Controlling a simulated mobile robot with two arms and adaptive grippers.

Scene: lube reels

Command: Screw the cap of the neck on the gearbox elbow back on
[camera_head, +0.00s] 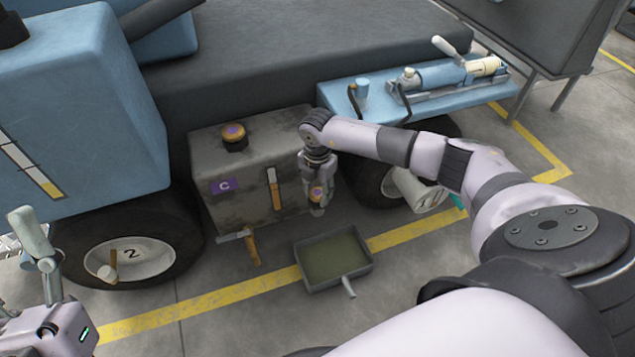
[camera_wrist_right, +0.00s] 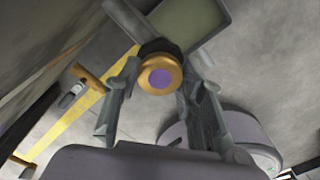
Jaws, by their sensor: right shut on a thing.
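The cap (camera_wrist_right: 160,76), an orange ring with a purple top, sits between the fingers of my right gripper (camera_wrist_right: 158,80) in the right wrist view. A dark collar (camera_wrist_right: 155,48) shows just behind it; I cannot tell whether the cap is seated on the neck. In the head view my right gripper (camera_head: 317,193) is shut on the cap, pointing down at the lower right side of the grey gearbox (camera_head: 235,190), which bears a purple C label.
A similar orange and purple cap (camera_head: 234,132) is on top of the gearbox. A drain tray (camera_head: 370,265) and a wooden-handled tool (camera_head: 251,248) lie on the floor in front. A wheel (camera_head: 135,255) stands left; a blue shelf (camera_head: 340,92) overhangs at right. A white cylinder (camera_head: 412,188) lies behind my right arm.

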